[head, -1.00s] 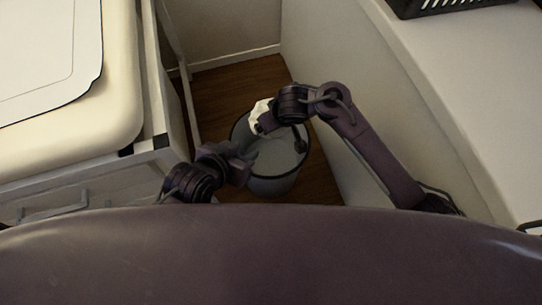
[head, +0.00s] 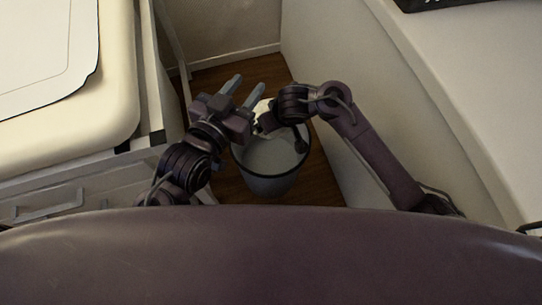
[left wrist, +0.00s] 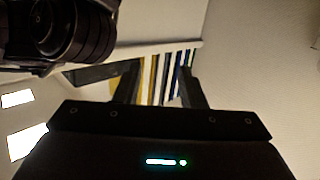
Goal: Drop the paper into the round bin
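The round grey bin (head: 271,186) with a dark rim stands on the wooden floor, and I see no paper in the visible part of its inside. The crumpled white paper (head: 262,107) is at the tip of my right gripper (head: 264,122), above the bin's far left rim. The right gripper appears shut on it; its fingers are mostly hidden. My left gripper (head: 243,89) is open and empty, left of the paper, fingers pointing up and right; one finger overlaps the paper in the picture. In the left wrist view the left gripper (left wrist: 137,85) shows spread fingers with nothing between them.
A cream padded bed (head: 118,135) with drawers below is at the left. A white counter (head: 470,100) with a black basket (head: 445,4) is at the right. Walls close in the narrow floor space (head: 215,85). Yellow, white and blue stripes (left wrist: 160,75) show beyond the left fingers.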

